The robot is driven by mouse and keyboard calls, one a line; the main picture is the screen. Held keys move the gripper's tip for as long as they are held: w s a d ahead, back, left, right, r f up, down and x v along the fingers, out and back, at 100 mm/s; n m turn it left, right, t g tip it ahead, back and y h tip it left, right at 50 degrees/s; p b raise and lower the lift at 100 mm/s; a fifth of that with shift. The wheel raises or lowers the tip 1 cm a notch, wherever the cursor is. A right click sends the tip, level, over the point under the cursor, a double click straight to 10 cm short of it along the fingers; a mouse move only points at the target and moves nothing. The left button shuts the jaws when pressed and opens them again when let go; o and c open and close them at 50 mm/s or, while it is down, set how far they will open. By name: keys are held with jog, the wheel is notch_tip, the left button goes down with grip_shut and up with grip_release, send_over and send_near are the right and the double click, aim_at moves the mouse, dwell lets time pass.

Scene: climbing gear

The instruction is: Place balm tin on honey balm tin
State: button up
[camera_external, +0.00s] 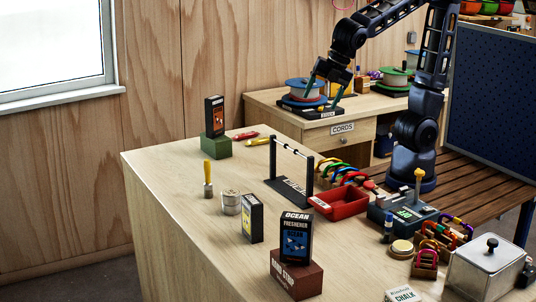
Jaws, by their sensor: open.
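A low, round gold tin (402,247) sits on the right part of the near table, beside the carabiner blocks; it may be the honey balm tin. A silver round tin (231,202) stands on the left part of the same table; I cannot read a label on either, so which is the balm tin is unclear. My gripper (321,100) is open, pointing down over the back desk by a blue-and-orange cord spool (305,88). It is far from both tins and appears empty.
A red tray (340,201), a black bar frame (291,175), an Ocean freshener box (296,238) on a dark red block and a metal canister (484,267) stand on the near table. A yellow-handled brush (208,177) is left of the silver tin. The table's front left is clear.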

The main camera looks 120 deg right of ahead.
jog(key=s+f+m+t+y, duration=0.1)
jog(key=s+m+y, duration=0.1)
jog(key=s+m, duration=0.9)
jog(key=s, duration=0.9)
jog(key=shift+a+f+m+y, duration=0.2)
jog(key=shift+a+m+y, duration=0.05)
jog(key=shift+m+y, duration=0.15)
